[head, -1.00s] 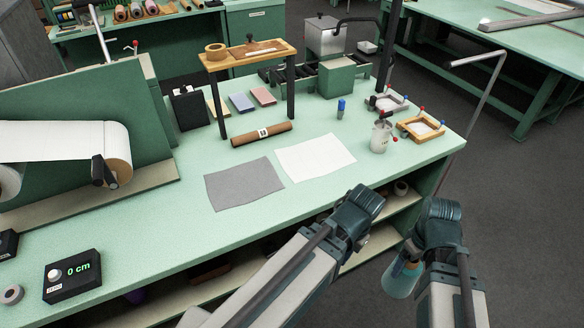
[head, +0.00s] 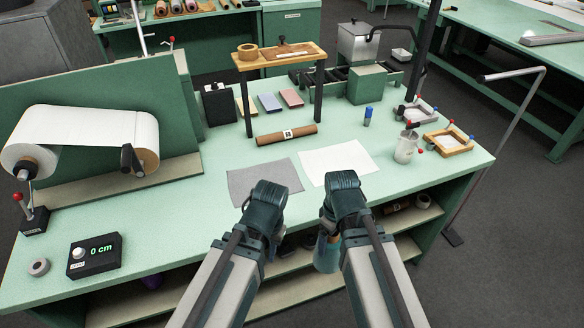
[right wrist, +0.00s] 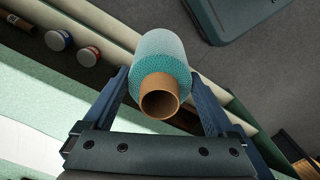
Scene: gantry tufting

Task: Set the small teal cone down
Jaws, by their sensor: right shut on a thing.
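The small teal cone (right wrist: 160,65), with a brown tube end, lies between the fingers of my right gripper (right wrist: 158,85), which is shut on it. In the head view part of the cone (head: 326,252) shows below and left of my right wrist, in front of the bench's shelves; the arm hides the rest. In the head view my right gripper (head: 343,195) is over the bench's front edge, by the white sheet. My left gripper (head: 263,200) is beside it, over the grey sheet's near edge; its fingers are hidden.
The green bench (head: 180,222) holds a grey sheet (head: 262,178), a white sheet (head: 345,160), a brown roll (head: 285,134), a wooden stand (head: 280,57) and a metal cup (head: 405,148). A counter (head: 95,255) reads 0 cm at left. The bench's front-left top is mostly bare.

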